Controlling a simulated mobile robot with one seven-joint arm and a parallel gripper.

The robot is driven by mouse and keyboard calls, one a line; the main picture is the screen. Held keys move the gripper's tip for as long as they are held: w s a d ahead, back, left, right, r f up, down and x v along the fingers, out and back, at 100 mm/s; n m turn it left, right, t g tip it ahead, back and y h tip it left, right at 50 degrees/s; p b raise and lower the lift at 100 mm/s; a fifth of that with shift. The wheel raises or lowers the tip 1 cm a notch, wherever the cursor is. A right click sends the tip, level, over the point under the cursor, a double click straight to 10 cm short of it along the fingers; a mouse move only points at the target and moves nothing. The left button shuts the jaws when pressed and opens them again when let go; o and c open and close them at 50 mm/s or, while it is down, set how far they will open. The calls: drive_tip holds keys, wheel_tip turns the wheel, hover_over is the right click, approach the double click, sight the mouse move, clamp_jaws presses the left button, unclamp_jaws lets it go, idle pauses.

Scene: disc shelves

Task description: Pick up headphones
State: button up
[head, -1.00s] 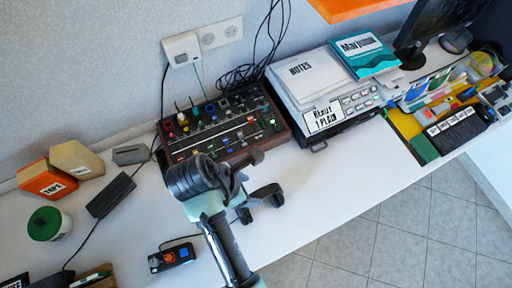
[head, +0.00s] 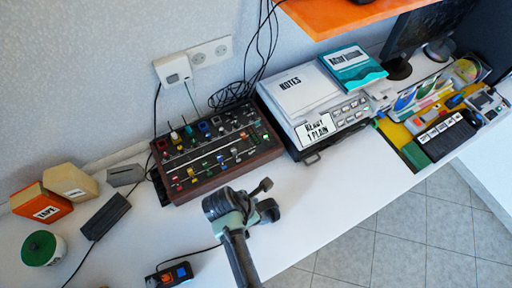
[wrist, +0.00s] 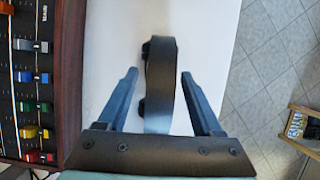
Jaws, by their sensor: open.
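The headphones (wrist: 161,62) show in the wrist view as a dark curved band, with black pads along its left side. They stand on the white desk (wrist: 112,55), between the two fingers of my gripper (wrist: 159,73). The fingers are open, with a gap on each side of the band, and do not grip it. In the head view my gripper (head: 266,198) is low over the desk, in front of the mixer. There the arm and gripper largely hide the headphones, and I cannot clearly tell them from the fingers.
The mixer (head: 215,150) stands just behind my gripper, and its wooden side (wrist: 70,80) is at left in the wrist view. A paper-topped device (head: 330,125) is to the right. A small dark box (head: 170,275) with a cable lies front left. The desk edge drops to tiled floor (head: 400,225).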

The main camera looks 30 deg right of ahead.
drive_tip(key=shift+d+f, duration=0.15)
drive_tip(key=shift+f, duration=0.2)
drive_tip(key=shift+c, duration=0.3)
clamp_jaws()
idle(1.0)
